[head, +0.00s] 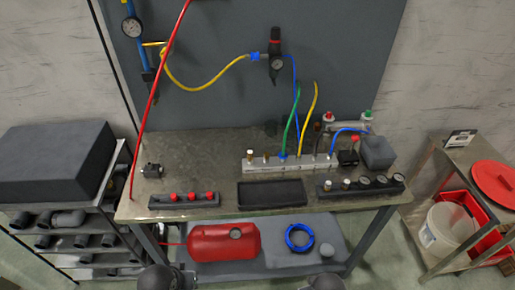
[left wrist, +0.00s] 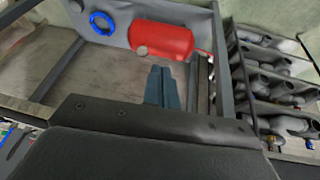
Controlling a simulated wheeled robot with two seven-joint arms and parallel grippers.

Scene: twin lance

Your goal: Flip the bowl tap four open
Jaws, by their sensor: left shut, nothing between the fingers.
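I cannot tell which part is bowl tap four. A dark block with red knobs (head: 185,201) sits at the bench's front left. A light manifold (head: 290,163) with several fittings and coloured hoses stands behind the middle. A dark block with gauges and pale knobs (head: 360,186) is at the front right. My left gripper (left wrist: 162,70) is shut and empty in the left wrist view, apart from the bench fittings. It is not clearly visible in the head view. My right gripper is not in view.
A black tray (head: 271,194) lies on the bench (head: 210,150) between the front blocks. A red tank (head: 222,242) and blue hose coil (head: 299,238) are on the lower shelf. A red hose (head: 158,85) crosses the left side. Side racks flank the bench.

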